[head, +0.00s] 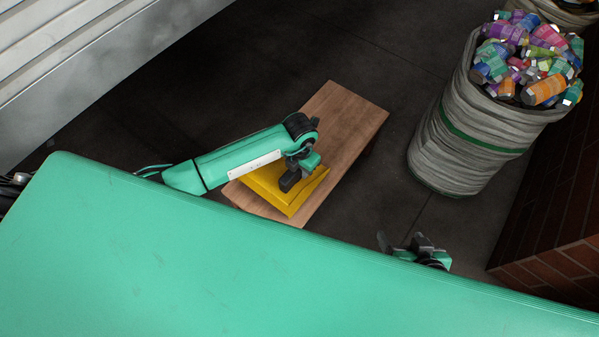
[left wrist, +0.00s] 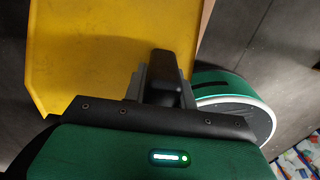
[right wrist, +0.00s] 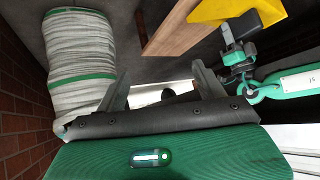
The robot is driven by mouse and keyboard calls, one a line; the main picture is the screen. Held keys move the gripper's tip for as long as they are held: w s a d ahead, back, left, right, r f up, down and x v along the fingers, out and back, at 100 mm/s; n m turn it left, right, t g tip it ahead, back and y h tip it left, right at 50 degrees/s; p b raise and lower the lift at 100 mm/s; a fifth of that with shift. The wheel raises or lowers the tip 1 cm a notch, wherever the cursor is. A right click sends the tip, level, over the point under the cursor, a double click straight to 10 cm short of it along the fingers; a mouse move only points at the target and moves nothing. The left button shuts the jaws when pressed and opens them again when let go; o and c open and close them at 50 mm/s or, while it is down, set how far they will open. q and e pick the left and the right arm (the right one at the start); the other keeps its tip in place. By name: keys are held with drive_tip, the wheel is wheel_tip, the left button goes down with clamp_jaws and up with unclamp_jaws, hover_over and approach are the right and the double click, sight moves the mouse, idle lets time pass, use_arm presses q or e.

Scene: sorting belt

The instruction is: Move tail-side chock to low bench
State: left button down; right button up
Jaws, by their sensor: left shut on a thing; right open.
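The yellow chock (head: 287,200) is over the near left end of the wooden low bench (head: 345,125). My left gripper (head: 291,180) is shut on the chock from above. The chock (left wrist: 85,50) fills the upper left of the left wrist view, with the gripper (left wrist: 162,85) at its edge. In the right wrist view the chock (right wrist: 225,10) shows at the bench's (right wrist: 180,28) end; I cannot tell whether it rests on the wood or hangs just above. My right gripper (head: 408,243) is open and empty, low beyond my green body.
A grey sack (head: 455,140) full of colourful bottles and cans stands right of the bench, with another behind it. A brick wall (head: 560,240) is at the right. A pale ribbed metal structure (head: 90,60) is at upper left. The bench's far half is bare.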

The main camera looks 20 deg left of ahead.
use_arm(q)
drive_tip(key=shift+f, duration=1.3)
use_arm(e)
drive_tip(key=shift+w+a+t+y, duration=0.3)
drive_tip(key=shift+a+t, duration=0.1)
drive_tip(key=shift+a, duration=0.2)
use_arm(q)
drive_tip(key=shift+f+b, duration=0.15)
drive_tip(key=shift+b, duration=0.15)
drive_tip(key=c, duration=1.1)
unclamp_jaws()
use_arm(e)
drive_tip(key=shift+a+f, duration=0.1)
drive_tip(key=shift+a, duration=0.05)
